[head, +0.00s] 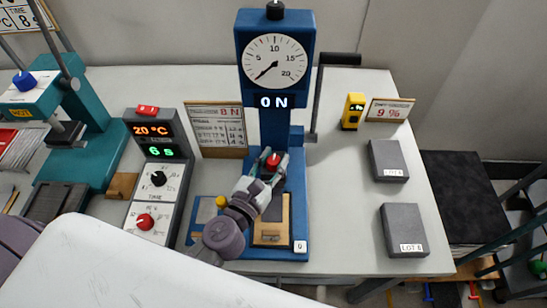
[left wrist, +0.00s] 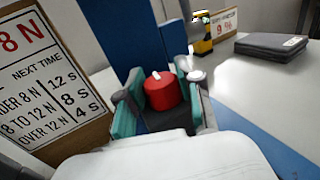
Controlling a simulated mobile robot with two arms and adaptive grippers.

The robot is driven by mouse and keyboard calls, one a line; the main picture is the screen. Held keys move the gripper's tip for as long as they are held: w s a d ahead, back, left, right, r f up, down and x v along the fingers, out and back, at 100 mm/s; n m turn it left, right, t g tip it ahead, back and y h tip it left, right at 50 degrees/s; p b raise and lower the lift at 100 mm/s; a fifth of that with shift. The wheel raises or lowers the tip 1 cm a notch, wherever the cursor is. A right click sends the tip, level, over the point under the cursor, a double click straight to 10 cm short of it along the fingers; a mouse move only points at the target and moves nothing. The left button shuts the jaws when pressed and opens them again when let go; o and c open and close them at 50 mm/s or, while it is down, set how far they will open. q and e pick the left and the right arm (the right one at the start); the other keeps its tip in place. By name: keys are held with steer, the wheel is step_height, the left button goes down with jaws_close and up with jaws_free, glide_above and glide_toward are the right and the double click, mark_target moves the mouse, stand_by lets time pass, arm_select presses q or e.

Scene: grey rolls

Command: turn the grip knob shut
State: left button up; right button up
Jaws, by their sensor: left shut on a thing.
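The grip knob (head: 273,160) is a red cap on the blue force tester (head: 275,125), below its round dial and "ON" display. My left gripper (head: 268,163) reaches in from the lower left and is shut on this knob. In the left wrist view the red knob (left wrist: 163,91), with a white mark on top, sits between the teal-lined fingers of my left gripper (left wrist: 160,100). The finger contact is partly hidden. My right gripper is not in view.
A control box (head: 157,185) with "20 °C" and "6 s" displays stands left of the tester. A teal press (head: 95,125) is further left. Grey blocks (head: 388,160) (head: 404,230) and a yellow meter (head: 353,110) are at right. Bare tabletop lies between tester and blocks.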

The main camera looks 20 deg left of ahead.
mark_target(273, 160)
arm_select(q)
steer(key=m+h, duration=0.2)
steer(key=h, duration=0.1)
steer(key=shift+a+g, duration=0.1)
steer(key=shift+g, duration=0.3)
steer(key=shift+m+g+h, duration=0.3)
steer(key=shift+m+h, duration=0.3)
steer(key=shift+h, duration=0.3)
steer(key=o, duration=1.2)
steer(key=shift+w+d+r, duration=0.1)
steer(key=shift+d+r, duration=0.1)
steer(key=shift+r, duration=0.65)
step_height(273, 160, up, 8)
steer(key=shift+a+r, duration=0.1)
steer(key=shift+r, duration=0.05)
